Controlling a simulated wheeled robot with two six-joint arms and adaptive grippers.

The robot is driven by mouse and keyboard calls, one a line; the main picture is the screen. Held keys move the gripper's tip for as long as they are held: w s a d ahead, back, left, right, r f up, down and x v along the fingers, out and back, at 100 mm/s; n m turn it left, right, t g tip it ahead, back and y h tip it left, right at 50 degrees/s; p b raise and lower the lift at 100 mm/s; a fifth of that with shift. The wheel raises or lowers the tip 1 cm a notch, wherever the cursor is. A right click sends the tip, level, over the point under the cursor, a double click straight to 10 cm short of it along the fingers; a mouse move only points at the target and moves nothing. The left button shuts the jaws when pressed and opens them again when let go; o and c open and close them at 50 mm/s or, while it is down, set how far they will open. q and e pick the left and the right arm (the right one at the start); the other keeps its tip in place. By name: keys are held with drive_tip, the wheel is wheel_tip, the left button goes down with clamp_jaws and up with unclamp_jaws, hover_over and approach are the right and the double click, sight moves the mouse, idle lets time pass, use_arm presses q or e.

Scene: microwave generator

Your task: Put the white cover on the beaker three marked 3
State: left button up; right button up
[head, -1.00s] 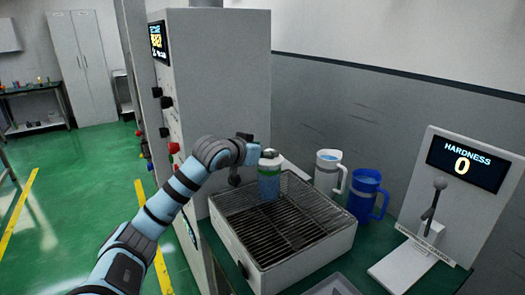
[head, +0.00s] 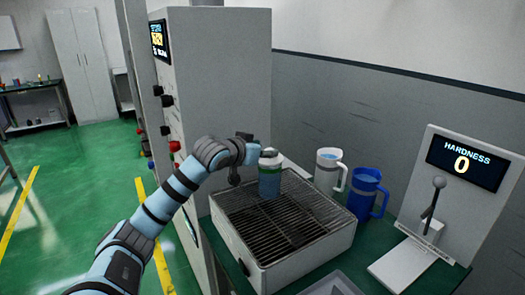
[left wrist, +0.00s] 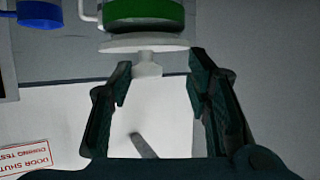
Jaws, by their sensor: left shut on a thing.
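The green band also shows in the left wrist view (left wrist: 144,14), where the scene is upside down. The white cover (left wrist: 145,43) is a disc with a small knob, in line with the beaker's mouth. I cannot tell whether it is fully seated. No number is readable on the beaker. My right gripper is not in view.
The grated tray (head: 330,247) fills the table's middle. A white mug (head: 327,172) and a blue mug (head: 365,193) stand behind it to the right. A hardness tester (head: 462,190) stands at the far right. A tall grey cabinet (head: 222,90) stands just behind my left arm.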

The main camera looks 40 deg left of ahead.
use_arm(q)
drive_tip(key=shift+f, duration=0.5)
drive_tip(key=o, duration=1.4)
drive_tip(key=shift+c, duration=0.2)
drive_tip(key=shift+o, duration=0.6)
drive_tip(key=o, duration=0.4)
drive_tip(key=shift+c, duration=0.2)
wheel_tip(320, 180, up, 7)
drive_tip(key=p, duration=0.7)
drive_tip(key=shift+r+p, duration=0.15)
drive_tip(key=shift+p, duration=0.15)
